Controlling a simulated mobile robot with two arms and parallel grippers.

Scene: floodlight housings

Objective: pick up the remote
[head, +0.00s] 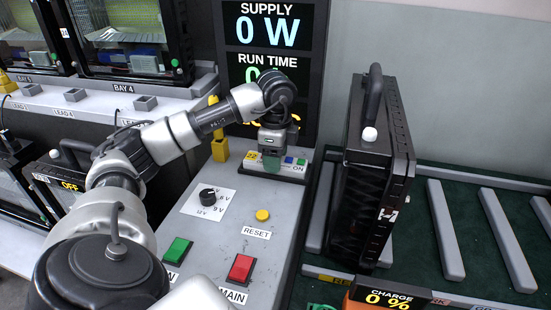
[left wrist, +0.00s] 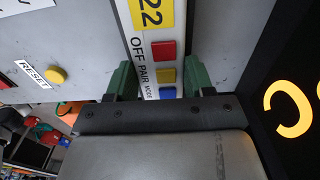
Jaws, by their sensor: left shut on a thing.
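The remote (head: 289,161) is a slim white bar with a yellow "22" label and coloured buttons. It sits at the far end of the grey console, over a dark base (head: 285,177). My left gripper (head: 271,162) points down over its middle, shut on it. In the left wrist view the remote (left wrist: 151,42) runs between the two green fingers of the left gripper (left wrist: 158,82), one on each side. Its lower part is hidden behind the gripper body. I cannot tell whether it is clear of the base. My right gripper is not in view.
A dark display panel (head: 267,62) stands behind the remote. The console (head: 222,228) carries a dial (head: 208,196), a yellow reset button (head: 262,214), and green (head: 177,251) and red (head: 240,268) buttons. A tall black housing (head: 374,185) stands to the right on a roller bed.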

